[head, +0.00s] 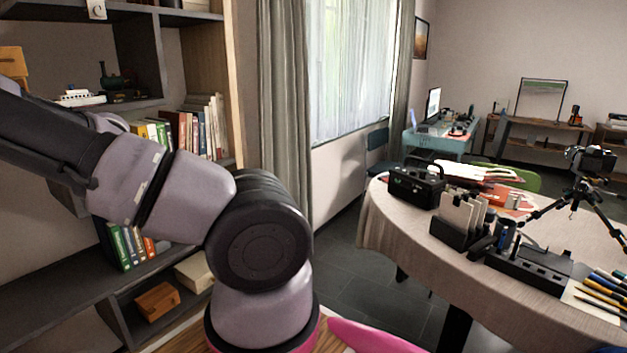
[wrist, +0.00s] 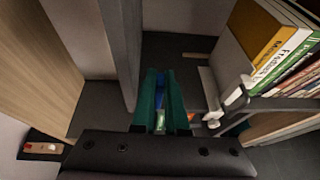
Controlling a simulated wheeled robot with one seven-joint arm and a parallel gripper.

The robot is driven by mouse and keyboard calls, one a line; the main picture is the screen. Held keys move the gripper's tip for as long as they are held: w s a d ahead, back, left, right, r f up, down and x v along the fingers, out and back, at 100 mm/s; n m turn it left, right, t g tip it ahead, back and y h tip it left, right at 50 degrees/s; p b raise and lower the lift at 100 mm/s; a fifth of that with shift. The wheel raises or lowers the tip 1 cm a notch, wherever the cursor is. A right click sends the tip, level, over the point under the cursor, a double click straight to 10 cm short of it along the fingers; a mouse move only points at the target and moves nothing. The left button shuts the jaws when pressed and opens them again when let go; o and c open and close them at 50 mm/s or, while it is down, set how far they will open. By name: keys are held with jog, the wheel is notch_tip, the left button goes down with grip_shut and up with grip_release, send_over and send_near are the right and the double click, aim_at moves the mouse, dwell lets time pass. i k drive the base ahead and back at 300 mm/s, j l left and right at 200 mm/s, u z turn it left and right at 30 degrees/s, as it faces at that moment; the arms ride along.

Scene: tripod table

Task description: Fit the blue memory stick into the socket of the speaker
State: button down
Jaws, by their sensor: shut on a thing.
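My gripper (wrist: 161,100) shows in the wrist view, with two green fingers close together. A narrow blue thing (wrist: 160,88), which looks like the memory stick, is held between them, with a pale part nearer the palm. Its far end and exact shape are hard to make out. The gripper is at the dark shelf unit, away from the table; in the head view it is out of frame. A black box with a handle (head: 415,187), likely the speaker, stands on the far left of the round table (head: 388,225). Its socket cannot be made out.
In the wrist view, books (wrist: 285,45) stand close on the right and a pale wooden panel (wrist: 48,60) on the left. On the table are a card holder (head: 458,232), a long black block (head: 528,268), pencils and a camera on a tripod (head: 590,165). Floor shows between shelf and table.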

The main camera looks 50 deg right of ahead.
aim_at(425, 182)
jog(key=i+j+z, duration=0.1)
jog(key=z, duration=0.35)
jog(key=i+j+z, duration=0.2)
jog(key=z, duration=0.2)
jog(key=i+j+z, duration=0.2)
jog(key=z, duration=0.25)
jog(key=i+j+z, duration=0.1)
jog(key=j+z, duration=0.45)
jog(key=z, duration=0.3)
jog(key=j+z, duration=0.4)
jog(key=i+l, duration=0.05)
